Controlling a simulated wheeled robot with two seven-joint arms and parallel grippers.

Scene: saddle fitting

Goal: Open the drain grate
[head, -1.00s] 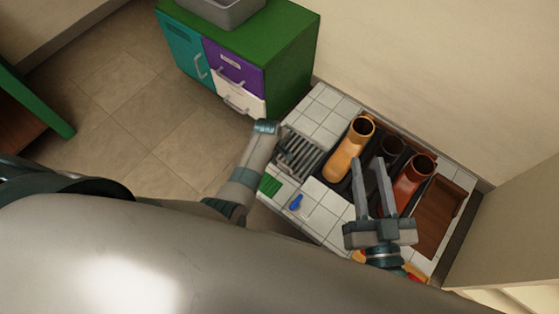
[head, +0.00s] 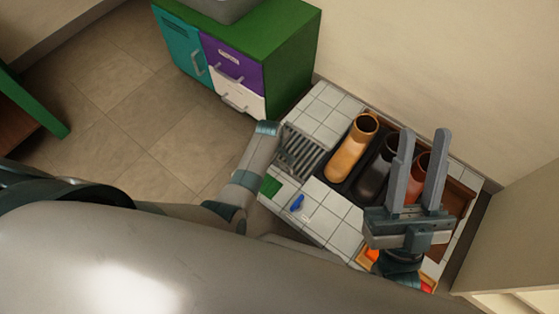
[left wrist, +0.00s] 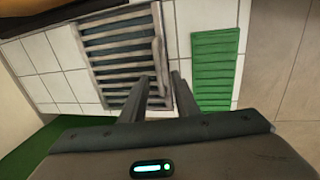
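The drain grate (head: 302,152), with grey metal slats, lies among white tiles at the left of the floor patch. It also shows in the left wrist view (left wrist: 112,45), with a raised bar (left wrist: 158,65) along its right side. My left gripper (left wrist: 160,77) points down at the grate's right part, its fingers apart on either side of the bar. I cannot tell whether they touch it. In the head view my left arm hides its fingers. My right gripper (head: 420,150) is open and empty, in front of the boots.
An orange boot (head: 352,148), a black boot (head: 374,172) and a red boot (head: 419,170) stand to the right of the grate. A green ribbed mat (left wrist: 215,70) and a blue object (head: 297,203) lie near it. A green cabinet (head: 292,65) stands behind.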

